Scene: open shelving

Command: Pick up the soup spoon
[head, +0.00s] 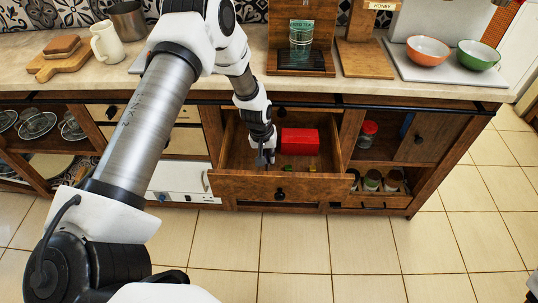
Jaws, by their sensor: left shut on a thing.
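My left gripper (264,158) points down into the left part of the open wooden drawer (283,187) below the counter. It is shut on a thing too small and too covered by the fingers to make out. I cannot pick out the soup spoon clearly; the gripper and arm hide part of the drawer. My right gripper is not in view.
A red box (299,141) lies in the drawer right of my left gripper, with small green and yellow items near the front panel. The counter above holds bowls (427,50), a glass jar (301,42) and a white jug (106,43). The tiled floor ahead is clear.

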